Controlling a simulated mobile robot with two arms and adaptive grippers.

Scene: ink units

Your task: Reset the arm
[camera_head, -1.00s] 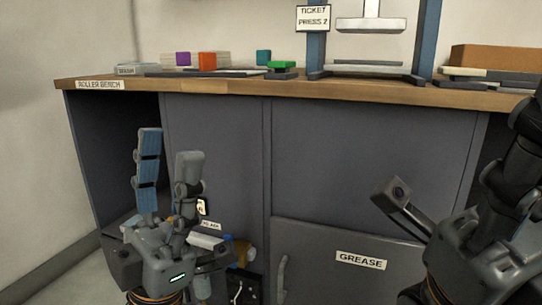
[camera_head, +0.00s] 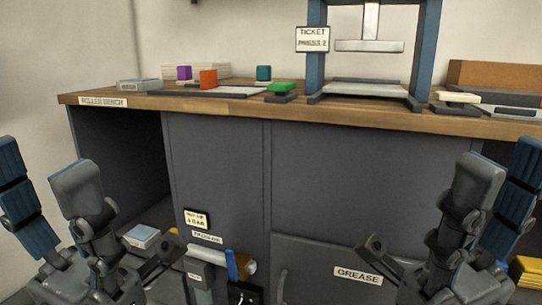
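My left gripper (camera_head: 112,212) is at the lower left, in front of the bench's open bay. Its two long fingers point up and its shorter opposing finger is spread to the right. It is open and I see nothing in it. My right gripper (camera_head: 432,208) is at the lower right, in front of the cabinet front. Its long fingers also point up, with the opposing finger spread to the left. It is open and empty. The lower parts of both arms are cut off by the frame edge.
The wooden bench top (camera_head: 230,104) carries purple, orange, teal and green blocks and a blue-framed ticket press (camera_head: 315,70). A small box (camera_head: 141,237) sits low in the open bay. A grease door (camera_head: 320,262) and several tools are below. The space between my grippers is mostly clear.

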